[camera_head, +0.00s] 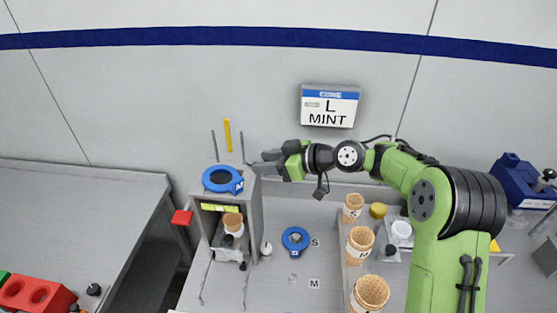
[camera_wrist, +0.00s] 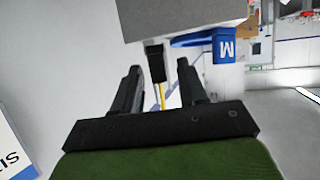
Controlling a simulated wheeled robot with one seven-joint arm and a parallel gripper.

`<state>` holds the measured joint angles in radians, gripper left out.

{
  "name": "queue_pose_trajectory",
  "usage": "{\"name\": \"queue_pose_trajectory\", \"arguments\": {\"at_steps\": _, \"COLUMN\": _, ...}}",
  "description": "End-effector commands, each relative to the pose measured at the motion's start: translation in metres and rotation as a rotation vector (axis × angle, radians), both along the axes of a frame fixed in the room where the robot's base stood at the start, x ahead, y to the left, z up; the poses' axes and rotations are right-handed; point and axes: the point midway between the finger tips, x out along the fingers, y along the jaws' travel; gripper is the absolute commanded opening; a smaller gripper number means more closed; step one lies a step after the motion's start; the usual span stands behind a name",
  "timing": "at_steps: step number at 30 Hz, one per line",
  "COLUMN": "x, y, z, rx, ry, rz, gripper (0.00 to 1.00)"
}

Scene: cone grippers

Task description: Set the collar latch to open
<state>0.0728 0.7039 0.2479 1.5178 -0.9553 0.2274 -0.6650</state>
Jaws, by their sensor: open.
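A grey open-fronted housing (camera_head: 256,215) stands on the bench with a blue ring collar (camera_head: 222,179) marked M on top. The collar's M tab also shows in the wrist view (camera_wrist: 226,49). My gripper (camera_head: 266,163) is at the upper right of the housing, near the collar. In the wrist view my gripper (camera_wrist: 158,66) is open, its two dark fingers apart. A small black stub (camera_wrist: 155,62) on the grey housing (camera_wrist: 180,14) appears in the gap between the fingertips. I cannot tell whether it is the collar latch or whether a finger touches it.
Thin posts and a yellow rod (camera_head: 227,135) rise behind. A second blue ring (camera_head: 295,239) lies on the bench. Cones in a rack (camera_head: 360,245) stand right, below my arm.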

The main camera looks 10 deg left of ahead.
Motion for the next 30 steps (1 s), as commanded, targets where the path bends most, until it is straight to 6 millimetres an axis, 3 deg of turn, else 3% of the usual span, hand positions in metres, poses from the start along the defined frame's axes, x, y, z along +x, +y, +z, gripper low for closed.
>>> {"name": "queue_pose_trajectory", "arguments": {"at_steps": 15, "x": -0.027, "y": -0.118, "z": 0.050, "rx": 0.000, "ry": -0.002, "rz": -0.006, "gripper": 0.42}}
{"name": "queue_pose_trajectory", "arguments": {"at_steps": 21, "x": -0.033, "y": -0.137, "z": 0.058, "rx": 0.000, "ry": 0.000, "rz": -0.001, "gripper": 0.42}}
{"name": "queue_pose_trajectory", "arguments": {"at_steps": 30, "x": -0.033, "y": -0.138, "z": 0.059, "rx": 0.001, "ry": -0.001, "rz": 0.000, "gripper": 0.42}}
